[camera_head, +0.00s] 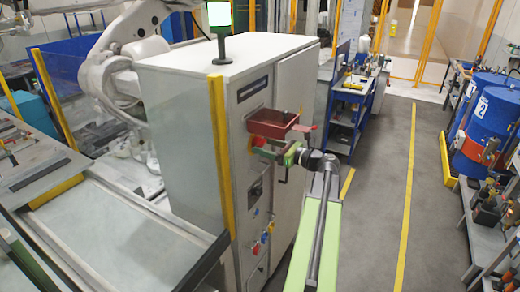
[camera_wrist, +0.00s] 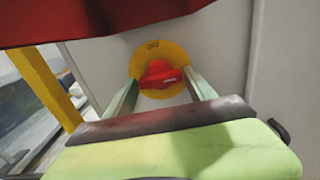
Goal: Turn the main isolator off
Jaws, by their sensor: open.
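The main isolator is a red rotary handle (camera_wrist: 160,74) on a round yellow plate (camera_wrist: 153,53) on the grey cabinet front. "OFF" is printed at the plate's top. The handle appears to lie roughly crosswise, with a pale mark at its right end. My gripper (camera_wrist: 161,82) is open, one pale green finger on each side of the handle. I cannot tell whether either finger touches it. In the head view my gripper (camera_head: 270,152) is at the cabinet front, and the isolator (camera_head: 258,141) is mostly hidden there.
A dark red tray-like part (camera_head: 272,122) juts from the cabinet (camera_head: 185,120) just above my gripper; it fills the wrist view's top. Lower controls (camera_head: 257,248) sit on the cabinet front. Blue drums (camera_head: 486,125) stand right. The grey aisle (camera_head: 380,200) between is clear.

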